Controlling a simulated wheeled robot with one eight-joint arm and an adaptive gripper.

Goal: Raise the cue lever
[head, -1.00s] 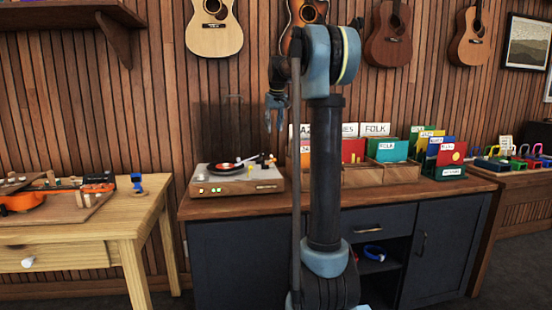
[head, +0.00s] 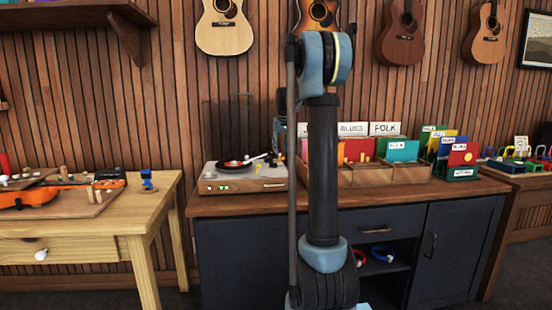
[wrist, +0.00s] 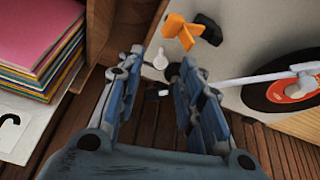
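The turntable (head: 222,187) stands on the dark counter, left of my arm's column in the head view. It also shows upside down in the wrist view (wrist: 235,101), with its record (wrist: 262,97) and white tonearm (wrist: 255,77). A small white round-ended piece (wrist: 160,59) and an orange piece (wrist: 182,29) beside a black part sit near its edge; I cannot tell which is the cue lever. My gripper (wrist: 155,66) is open, its fingertips around the white piece in the picture; contact cannot be told. In the head view my column mostly hides it.
A wooden crate with coloured record sleeves (wrist: 45,35) is close to my gripper on the left in the wrist view. Sleeve bins (head: 395,172) fill the counter to the right of the turntable. A wooden table (head: 95,222) with an orange ukulele stands left.

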